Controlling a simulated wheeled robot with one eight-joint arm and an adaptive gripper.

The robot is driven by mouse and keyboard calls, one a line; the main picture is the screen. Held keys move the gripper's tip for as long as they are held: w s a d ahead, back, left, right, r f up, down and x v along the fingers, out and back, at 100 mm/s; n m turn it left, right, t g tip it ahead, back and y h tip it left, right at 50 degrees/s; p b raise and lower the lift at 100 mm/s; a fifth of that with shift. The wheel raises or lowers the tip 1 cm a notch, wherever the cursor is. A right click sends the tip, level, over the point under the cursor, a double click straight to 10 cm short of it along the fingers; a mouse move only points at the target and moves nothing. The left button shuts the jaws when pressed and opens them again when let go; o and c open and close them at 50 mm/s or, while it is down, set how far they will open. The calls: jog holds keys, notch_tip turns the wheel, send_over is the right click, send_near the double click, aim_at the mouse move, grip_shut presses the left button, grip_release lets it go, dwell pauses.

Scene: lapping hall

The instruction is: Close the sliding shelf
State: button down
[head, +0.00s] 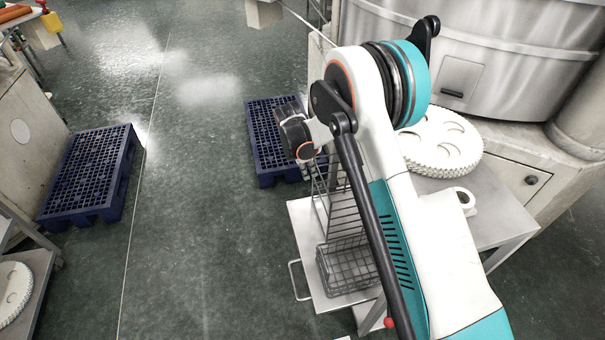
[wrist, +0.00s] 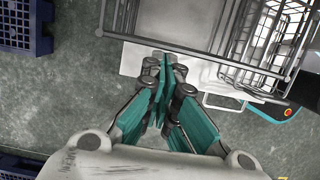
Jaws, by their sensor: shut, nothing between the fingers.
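The sliding shelf (head: 304,235) is a pale metal plate pulled out to the left from under the metal table (head: 487,205) in the head view. A thin loop handle (head: 294,281) stands out from its left edge. The handle also shows in the wrist view (wrist: 222,104), to the right of my gripper. My gripper (wrist: 167,62) is shut and empty, its teal fingers together. In the wrist view its tips overlap the edge of the shelf (wrist: 131,60); whether they touch it I cannot tell. In the head view my arm hides the fingers and part of the shelf.
A wire basket (head: 345,267) and a taller wire rack (head: 338,205) stand on the shelf. White toothed discs (head: 440,142) lie on the table. Blue pallets (head: 92,172) (head: 265,140) lie on the floor. The floor left of the shelf is clear.

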aim_at(332, 168)
jog(key=shift+d, duration=0.15)
jog(key=d, duration=0.2)
jog(key=w+d, duration=0.1)
jog(key=d, duration=0.2)
jog(key=w+d, duration=0.1)
jog(key=d, duration=0.1)
jog(key=shift+w+d, duration=0.15)
jog(key=shift+d, duration=0.15)
jog(key=shift+a, duration=0.15)
